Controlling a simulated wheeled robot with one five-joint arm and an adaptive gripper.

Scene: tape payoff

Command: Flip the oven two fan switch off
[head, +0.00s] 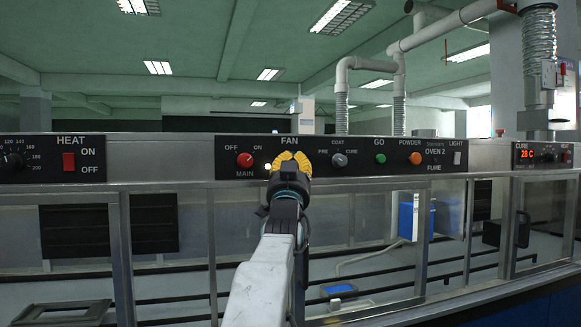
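My gripper (289,160), with yellow ribbed fingers, is right in front of the panel just below the FAN label. It covers the spot under that label, so the fan switch is hidden and its position cannot be told. A small pale round light (268,167) shows just left of the fingers. The yellow fingers look close together; whether they touch the panel or hold anything cannot be told.
Left of my gripper is the red MAIN knob (245,160); to the right are a grey knob (339,160), green button (380,159), orange button (415,158) and LIGHT switch (458,158). A red HEAT switch (68,162) is far left. Glazed booths lie below.

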